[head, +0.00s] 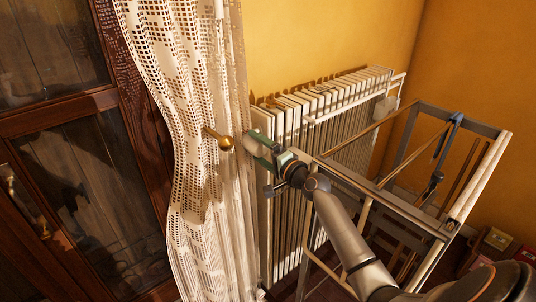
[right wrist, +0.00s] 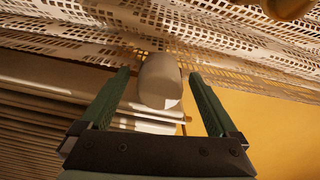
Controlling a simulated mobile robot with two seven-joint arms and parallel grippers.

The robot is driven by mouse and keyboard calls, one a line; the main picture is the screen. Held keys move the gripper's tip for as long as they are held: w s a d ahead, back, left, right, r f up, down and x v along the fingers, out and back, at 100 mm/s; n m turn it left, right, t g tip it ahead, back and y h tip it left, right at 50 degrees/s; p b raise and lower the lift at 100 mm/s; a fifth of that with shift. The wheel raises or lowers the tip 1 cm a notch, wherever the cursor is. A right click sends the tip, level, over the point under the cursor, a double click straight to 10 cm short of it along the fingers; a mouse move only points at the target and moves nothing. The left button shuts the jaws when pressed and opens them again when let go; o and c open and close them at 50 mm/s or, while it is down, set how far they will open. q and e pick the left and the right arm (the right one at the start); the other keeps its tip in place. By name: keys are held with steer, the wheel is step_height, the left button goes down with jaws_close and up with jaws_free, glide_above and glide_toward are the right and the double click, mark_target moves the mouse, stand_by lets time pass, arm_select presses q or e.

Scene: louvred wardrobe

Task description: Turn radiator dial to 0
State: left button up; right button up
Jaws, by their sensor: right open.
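The radiator dial (right wrist: 160,80) is a pale, rounded knob. In the right wrist view it stands between the two green fingers of my right gripper (right wrist: 161,80), with a visible gap on both sides. The fingers are open and not closed on it. In the head view my right gripper (head: 257,147) is at the near left end of the white radiator (head: 320,108), beside the lace curtain. The dial (head: 249,145) shows there only as a small pale shape at the fingertips. I cannot read any numbers on it. My left gripper is not in view.
A dark wooden glazed door (head: 75,150) is at left.

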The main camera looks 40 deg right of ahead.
steer(key=s+d+b, duration=0.1)
steer(key=s, duration=1.1)
steer(key=shift+s, duration=0.1)
